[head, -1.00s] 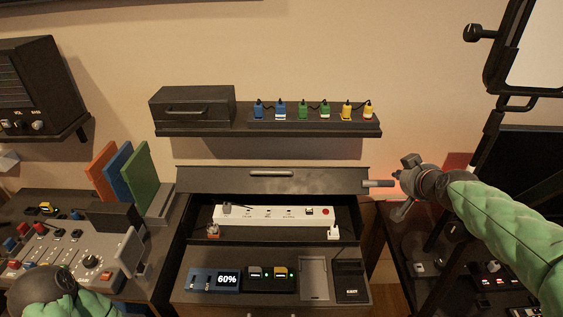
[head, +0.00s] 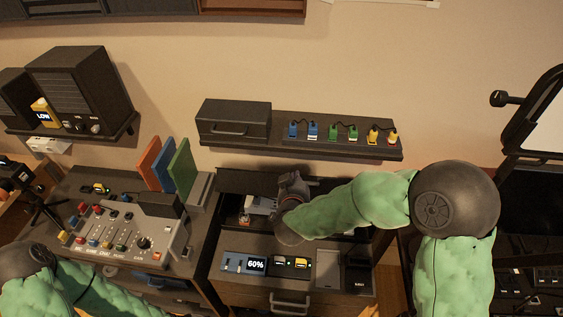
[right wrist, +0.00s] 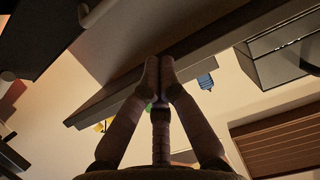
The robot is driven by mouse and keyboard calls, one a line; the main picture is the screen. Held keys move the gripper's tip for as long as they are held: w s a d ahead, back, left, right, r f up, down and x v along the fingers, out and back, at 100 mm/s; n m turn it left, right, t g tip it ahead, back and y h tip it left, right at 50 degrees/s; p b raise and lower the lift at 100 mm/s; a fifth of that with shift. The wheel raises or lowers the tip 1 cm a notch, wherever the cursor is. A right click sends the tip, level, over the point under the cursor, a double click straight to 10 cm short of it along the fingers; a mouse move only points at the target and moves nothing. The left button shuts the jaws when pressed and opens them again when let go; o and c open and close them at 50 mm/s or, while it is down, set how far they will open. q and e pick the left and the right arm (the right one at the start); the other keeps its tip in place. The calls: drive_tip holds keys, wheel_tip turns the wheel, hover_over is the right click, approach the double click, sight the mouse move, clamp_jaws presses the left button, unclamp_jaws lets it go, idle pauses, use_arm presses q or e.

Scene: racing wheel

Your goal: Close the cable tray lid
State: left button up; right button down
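The cable tray lid (head: 238,181) is a dark panel standing raised at the back of the tray, below the wall shelf. My right forearm and gripper cover its right part. The open tray (head: 228,214) below holds a white power strip, mostly hidden by my arm. My right gripper (head: 291,190) is over the tray in front of the lid; contact cannot be told in the head view. In the right wrist view its fingers (right wrist: 160,66) meet at the tips with nothing seen between them. My left arm shows at the lower left, its gripper out of view.
A wall shelf (head: 310,146) with a dark box (head: 233,119) and several coloured plugs hangs above the lid. A control panel (head: 140,232) and upright coloured panels (head: 180,168) stand left. A display (head: 256,264) and small devices lie in front of the tray.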

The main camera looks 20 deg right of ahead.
drive_tip(key=b+x, duration=0.1)
drive_tip(key=x, duration=0.7)
drive_tip(key=shift+w+f, duration=0.2)
drive_tip(key=shift+w, duration=0.1)
drive_tip(key=shift+s+a+f+b, duration=0.15)
drive_tip(key=shift+s+f+b, duration=0.1)
drive_tip(key=shift+f, duration=0.35)
drive_tip(key=shift+s+a+f+b, duration=0.15)
drive_tip(key=shift+s+f, duration=0.15)
drive_tip(key=shift+f, duration=0.3)
drive_tip(key=shift+s+a+f, duration=0.2)
drive_tip(key=shift+s+f, duration=0.1)
drive_tip(key=shift+f, duration=0.1)
